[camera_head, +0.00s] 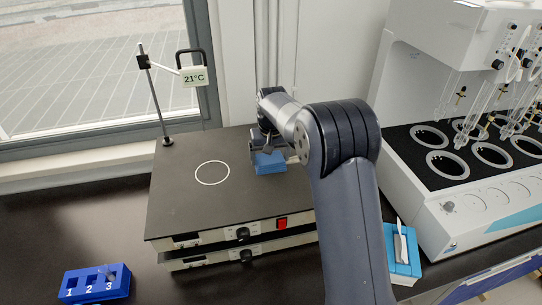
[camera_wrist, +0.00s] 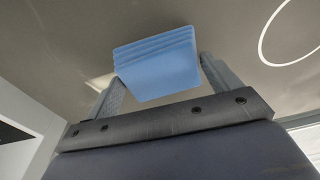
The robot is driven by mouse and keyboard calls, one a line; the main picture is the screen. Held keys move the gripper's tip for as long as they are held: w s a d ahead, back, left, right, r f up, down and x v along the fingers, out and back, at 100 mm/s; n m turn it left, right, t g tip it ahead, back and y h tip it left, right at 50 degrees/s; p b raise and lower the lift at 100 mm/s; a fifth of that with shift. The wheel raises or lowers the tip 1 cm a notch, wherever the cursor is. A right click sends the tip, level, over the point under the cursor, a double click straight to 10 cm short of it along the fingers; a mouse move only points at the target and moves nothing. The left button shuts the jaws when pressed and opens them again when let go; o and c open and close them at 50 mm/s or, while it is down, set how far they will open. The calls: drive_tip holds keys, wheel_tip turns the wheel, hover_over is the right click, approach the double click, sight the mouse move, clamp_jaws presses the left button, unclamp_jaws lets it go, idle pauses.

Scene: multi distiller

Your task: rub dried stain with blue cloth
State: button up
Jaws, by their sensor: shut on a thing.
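The blue cloth (camera_head: 269,163) is a folded pad at the back right of the dark hotplate top (camera_head: 190,125). My gripper (camera_wrist: 165,78) is shut on the cloth (camera_wrist: 160,62), which sits between its two fingers in the wrist view. The cloth is at or very near the plate surface; I cannot tell whether it touches. A pale patch (camera_wrist: 103,82), which looks like the dried stain, shows on the plate beside the left finger in the wrist view. In the head view I cannot make out the stain.
A white circle (camera_head: 212,173) marks the plate left of the cloth. A stand with a 21°C display (camera_head: 193,76) rises at the back left. A blue numbered rack (camera_head: 95,284) is at front left. A white distiller (camera_head: 440,205) and blue tissue box (camera_head: 403,262) are at right.

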drive_tip(key=shift+w+d, duration=0.25)
drive_tip(key=shift+d, duration=0.95)
drive_tip(key=shift+w+d, duration=0.2)
drive_tip(key=shift+d, duration=0.95)
drive_tip(key=shift+w+d+f+p, duration=0.15)
drive_tip(key=shift+d+p, duration=0.05)
drive_tip(key=shift+d, duration=0.65)
drive_tip(key=shift+w+d+f+p, duration=0.1)
drive_tip(key=shift+d+p, duration=0.1)
drive_tip(key=shift+d, duration=0.6)
drive_tip(key=shift+w+d+r+p, duration=0.1)
drive_tip(key=shift+w+d+p, duration=0.15)
drive_tip(key=shift+d, duration=0.75)
drive_tip(key=shift+w+d+p, duration=0.1)
drive_tip(key=shift+d+p, duration=0.15)
drive_tip(key=shift+d, duration=0.75)
drive_tip(key=shift+r, duration=0.1)
drive_tip(key=shift+a, duration=0.1)
